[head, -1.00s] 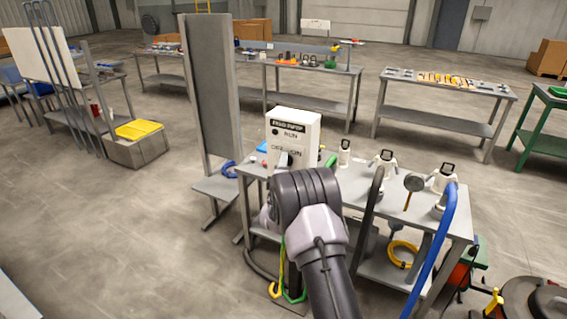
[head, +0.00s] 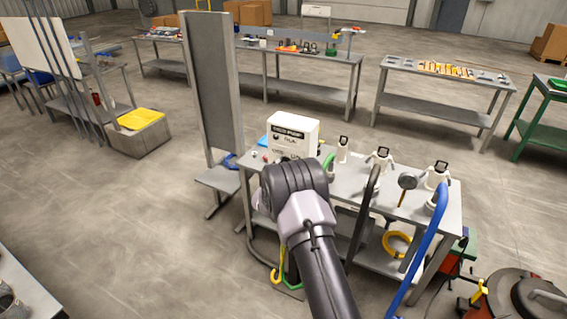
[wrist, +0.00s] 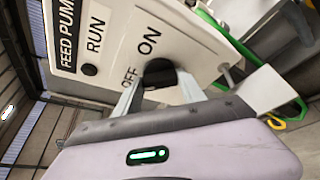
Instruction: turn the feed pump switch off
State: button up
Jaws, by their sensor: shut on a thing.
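The feed pump switch box (head: 292,130) is a white box on the bench, with a black label and RUN lettering. It fills the upper part of the wrist view (wrist: 115,45), where OFF and ON are printed beside a black switch knob (wrist: 158,75). My gripper (wrist: 160,90) has its two pale fingers on either side of the knob and is shut on it. The knob's exact pointing direction is hard to tell. The round RUN lamp (wrist: 89,70) looks dark. In the head view my wrist hides the knob and fingers.
The bench (head: 345,185) holds several white bottle-like items and a round dark gauge-like tool (head: 407,181) right of the box. Dark and blue (head: 427,245) curved bars stand at its front. A tall grey panel (head: 212,85) stands left of the box. Open floor lies left.

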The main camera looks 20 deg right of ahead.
jog(key=shift+n+p, duration=0.3)
dwell(0.4)
jog(key=o, duration=1.4)
jog(key=shift+c, duration=0.2)
jog(key=p+v, duration=0.1)
jog(key=v, duration=1.6)
jog(key=shift+a, duration=0.25)
jog(key=shift+s+r, duration=0.1)
jog(key=shift+r, duration=0.05)
